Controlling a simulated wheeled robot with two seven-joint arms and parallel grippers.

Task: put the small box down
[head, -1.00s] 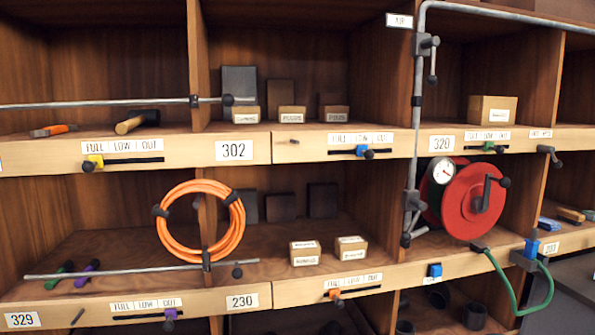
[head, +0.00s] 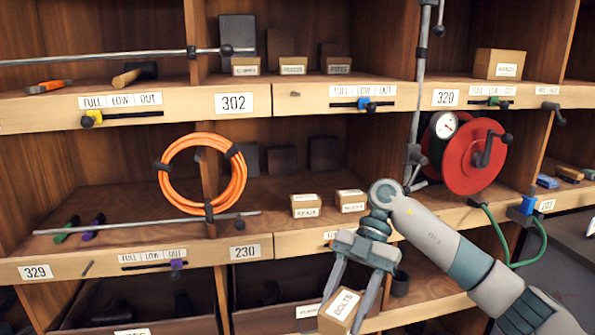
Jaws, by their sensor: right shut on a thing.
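The small box (head: 340,311) is brown cardboard with a white label reading BOLTS. It is at the bottom of the head view, tilted, between the fingers of my right gripper (head: 347,300). The gripper points down and is shut on the box. The box is in front of the lower shelf edge, and its lower end is close to the picture's bottom edge. I cannot tell whether anything touches it from below. My left gripper is not in view.
Two small labelled boxes, a left one (head: 305,206) and a right one (head: 350,201), stand on the middle shelf (head: 275,220). An orange hose coil (head: 203,175) hangs left of them. A red reel (head: 470,157) is at the right. Bare shelf lies between coil and boxes.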

